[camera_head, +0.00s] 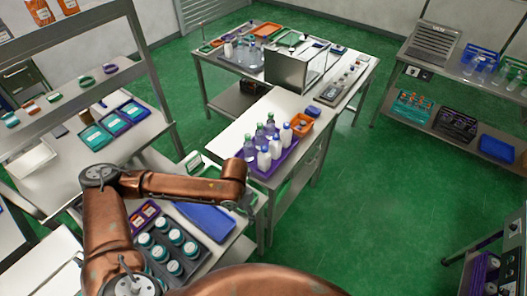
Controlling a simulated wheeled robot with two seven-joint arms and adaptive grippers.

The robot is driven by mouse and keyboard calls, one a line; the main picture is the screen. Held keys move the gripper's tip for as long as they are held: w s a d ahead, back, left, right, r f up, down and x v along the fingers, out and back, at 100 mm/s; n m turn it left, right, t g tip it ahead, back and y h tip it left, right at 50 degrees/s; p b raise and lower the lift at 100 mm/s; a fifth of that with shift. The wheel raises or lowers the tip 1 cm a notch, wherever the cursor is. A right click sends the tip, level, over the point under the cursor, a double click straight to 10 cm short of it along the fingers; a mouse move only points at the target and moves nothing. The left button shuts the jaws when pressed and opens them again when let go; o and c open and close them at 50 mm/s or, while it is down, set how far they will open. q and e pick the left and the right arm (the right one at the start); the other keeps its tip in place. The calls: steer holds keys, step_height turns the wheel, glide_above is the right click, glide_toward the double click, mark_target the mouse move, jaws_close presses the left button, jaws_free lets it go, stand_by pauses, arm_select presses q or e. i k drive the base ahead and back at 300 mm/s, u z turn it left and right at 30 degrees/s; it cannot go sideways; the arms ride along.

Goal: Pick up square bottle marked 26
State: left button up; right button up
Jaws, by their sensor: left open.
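Several small bottles stand upright in a purple tray (282,164) on the white table ahead. Some are white bottles (264,160) and some are clear greyish bottles (249,148) with coloured caps. Their marks are too small to read, so I cannot tell which one is 26. My left gripper (243,208) is at the end of the copper arm, nearer to me than the tray and apart from the bottles. It is small and partly hidden by its wrist, and it is open with nothing seen in it. My right gripper is not in view.
An orange bin (301,125) sits behind the purple tray. Below my left arm are a dark rack of white-lidded jars (161,254) and a blue tray (208,219). A metal box machine (286,70) stands farther back. Green floor is open on the right.

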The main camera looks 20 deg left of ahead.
mark_target(265, 157)
steer(key=u, duration=0.05)
steer(key=i, duration=1.15)
steer(key=z, duration=0.1)
